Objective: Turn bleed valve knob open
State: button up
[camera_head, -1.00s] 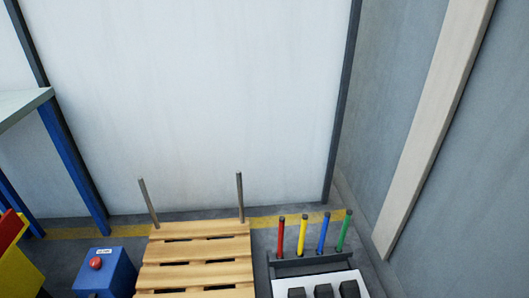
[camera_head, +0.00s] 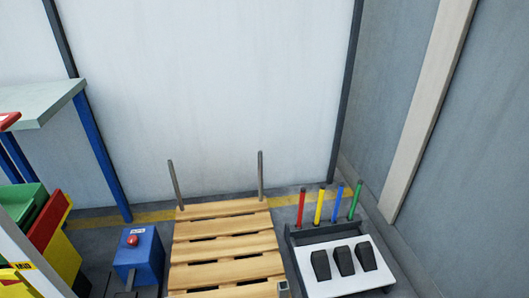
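I cannot make out a bleed valve knob in this view. A blue box (camera_head: 140,258) with a round red knob or button (camera_head: 132,240) and a small white label on top stands on the floor at the lower left. I cannot tell whether this red part belongs to a valve. My gripper is not in view.
A wooden pallet (camera_head: 226,242) with two upright rods lies at the lower middle. Right of it stand a rack with coloured handles (camera_head: 319,206) and a white panel with three black blocks (camera_head: 343,262). A blue-legged table (camera_head: 45,103) and coloured bins (camera_head: 66,252) are left.

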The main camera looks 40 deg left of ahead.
aim_at(131, 240)
jog(key=k, duration=1.85)
jog(key=u, duration=1.7)
jog(key=i, duration=2)
jog(key=u, duration=0.05)
